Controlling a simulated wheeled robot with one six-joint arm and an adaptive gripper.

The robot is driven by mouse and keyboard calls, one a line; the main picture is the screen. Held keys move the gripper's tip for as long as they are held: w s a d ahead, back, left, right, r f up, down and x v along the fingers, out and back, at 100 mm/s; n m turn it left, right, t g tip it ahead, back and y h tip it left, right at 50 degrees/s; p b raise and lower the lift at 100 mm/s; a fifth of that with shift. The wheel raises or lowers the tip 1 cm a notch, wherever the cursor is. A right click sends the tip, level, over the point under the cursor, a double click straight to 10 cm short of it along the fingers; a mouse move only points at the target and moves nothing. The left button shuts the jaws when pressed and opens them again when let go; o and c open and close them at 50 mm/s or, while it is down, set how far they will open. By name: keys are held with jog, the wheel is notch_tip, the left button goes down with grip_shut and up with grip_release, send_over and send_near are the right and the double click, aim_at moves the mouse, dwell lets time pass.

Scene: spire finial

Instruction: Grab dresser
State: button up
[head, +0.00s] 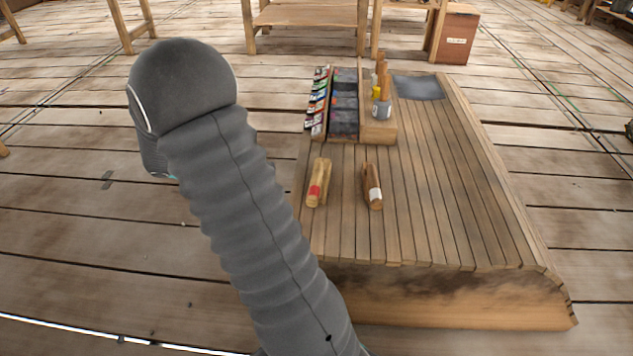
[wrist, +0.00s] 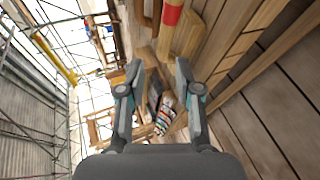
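Two wooden hand tools lie on a low slatted wooden platform (head: 430,190) in the head view. One is pale with a red band (head: 318,183); the other is browner with a white band (head: 373,187). I cannot tell for certain which is the dresser. The red-banded tool also shows at the top of the wrist view (wrist: 188,38), beyond my fingertips and apart from them. The brown tool appears only partly there, if at all. My gripper (wrist: 158,68) is open, with nothing between its fingers. In the head view my arm hides most of it.
On the platform behind the tools stand a rack of colourful tubes (head: 317,102), a dark compartmented tray (head: 344,103) and a wooden block with a grey cup (head: 381,108). A dark sheet (head: 418,87) lies farther back. Wooden tables stand behind. Plank floor is clear on both sides.

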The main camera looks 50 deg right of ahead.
aim_at(318, 180)
jog(key=w+d+f+g+h, duration=0.1)
jog(key=w+d+f+h, duration=0.2)
jog(key=f, duration=0.2)
jog(key=shift+m, duration=0.3)
jog(key=x, duration=0.8)
jog(key=shift+w+f+b, duration=0.1)
jog(key=shift+f+b, duration=0.1)
jog(key=shift+b, duration=0.2)
jog(key=shift+s+x, duration=0.25)
jog(key=shift+x, duration=2.4)
jog(key=shift+a, duration=0.15)
jog(key=shift+c, duration=0.3)
grip_shut()
